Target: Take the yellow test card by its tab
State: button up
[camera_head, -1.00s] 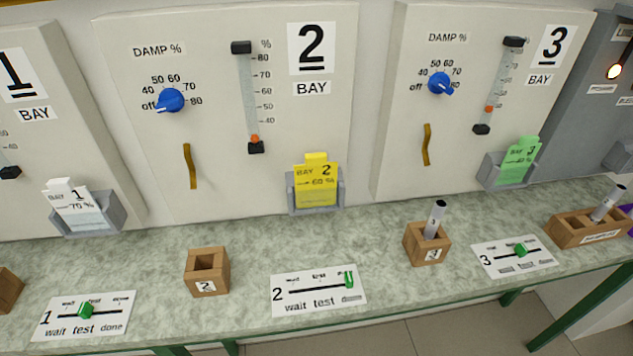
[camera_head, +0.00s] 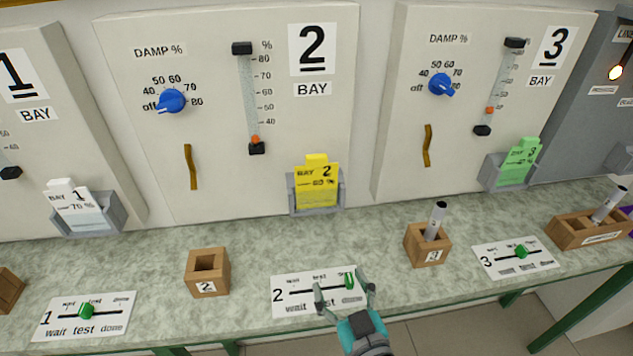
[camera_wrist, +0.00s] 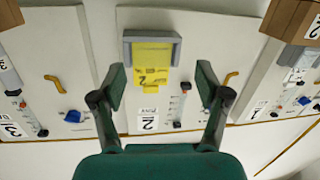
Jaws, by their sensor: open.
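The yellow test card (camera_head: 316,188) reads "BAY 2" and "60 %". It stands in a grey holder (camera_head: 291,200) at the foot of the bay 2 panel, its tab (camera_head: 316,159) sticking up at the top. My gripper (camera_head: 343,290) is open and empty over the bay 2 slider plate, in front of and below the card in the head view. In the wrist view the scene looks upside down. There the card (camera_wrist: 151,66) shows ahead, between the lines of my open fingers (camera_wrist: 160,82) and apart from them.
A white card (camera_head: 75,208) and a green card (camera_head: 520,163) stand in holders at bays 1 and 3. An empty wooden block (camera_head: 207,271) and a block holding a grey rod (camera_head: 427,244) stand on the bench. Bench top (camera_head: 250,240) before the holder is clear.

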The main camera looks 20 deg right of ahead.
aim_at(317, 162)
jog(key=w+r+m+h, duration=0.1)
jog(key=w+r, duration=0.3)
jog(key=r, duration=0.1)
jog(key=w+r+m+h, duration=0.1)
jog(key=w+r, duration=0.3)
jog(key=w, duration=0.1)
jog(key=w+r+m, duration=0.1)
jog(key=w+r, duration=0.4)
jog(key=shift+d+r+t+h, duration=0.25)
jog(key=shift+r+t+h, duration=0.05)
jog(key=shift+t+h, duration=0.1)
jog(key=w, duration=0.1)
jog(key=w+d, duration=0.1)
jog(key=w, duration=0.2)
jog(key=shift+w+d+r, duration=0.2)
jog(key=shift+r, duration=0.2)
jog(key=shift+w, duration=0.4)
jog(key=c, duration=1.4)
